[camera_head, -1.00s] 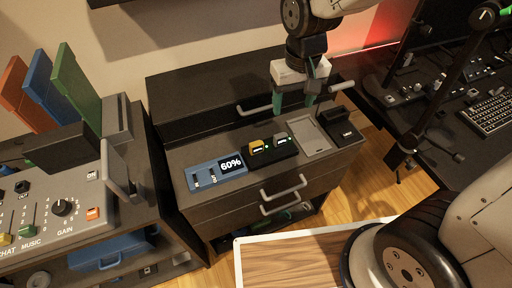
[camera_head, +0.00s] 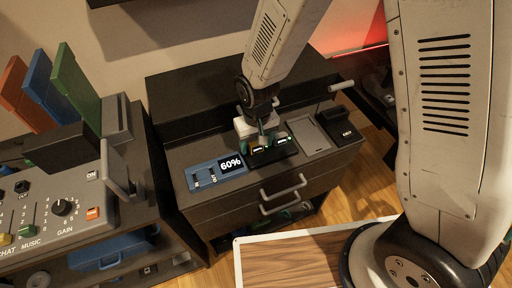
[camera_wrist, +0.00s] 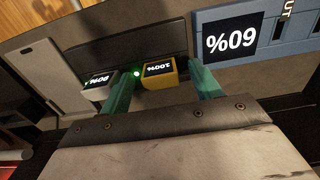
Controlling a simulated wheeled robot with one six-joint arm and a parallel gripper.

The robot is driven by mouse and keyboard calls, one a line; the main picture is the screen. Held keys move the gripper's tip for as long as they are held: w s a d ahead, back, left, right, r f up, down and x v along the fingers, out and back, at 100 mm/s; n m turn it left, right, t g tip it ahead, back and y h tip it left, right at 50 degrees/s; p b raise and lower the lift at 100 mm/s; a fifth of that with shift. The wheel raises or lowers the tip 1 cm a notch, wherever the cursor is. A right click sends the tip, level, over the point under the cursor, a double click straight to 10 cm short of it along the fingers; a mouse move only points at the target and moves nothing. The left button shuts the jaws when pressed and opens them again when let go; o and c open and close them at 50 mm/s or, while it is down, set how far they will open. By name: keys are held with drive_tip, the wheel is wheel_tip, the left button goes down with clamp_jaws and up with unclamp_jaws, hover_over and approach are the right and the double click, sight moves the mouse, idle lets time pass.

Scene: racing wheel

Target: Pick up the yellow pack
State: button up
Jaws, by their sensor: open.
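The yellow pack (camera_wrist: 158,74) sits in the black charger on the cabinet and reads 100% in the wrist view. It lies between the two green fingers of my gripper (camera_wrist: 161,80), which are apart on either side of it. Whether they touch it cannot be told. In the head view my gripper (camera_head: 264,135) is over the charger and hides most of the yellow pack.
A blue unit (camera_head: 215,173) showing 60% is left of the black charger (camera_head: 272,158). A flat grey plate (camera_head: 309,137) and a black box (camera_head: 346,134) are to the right.

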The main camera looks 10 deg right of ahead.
drive_tip(key=shift+f, duration=0.45)
drive_tip(key=c, duration=1.1)
drive_tip(key=shift+r, duration=0.2)
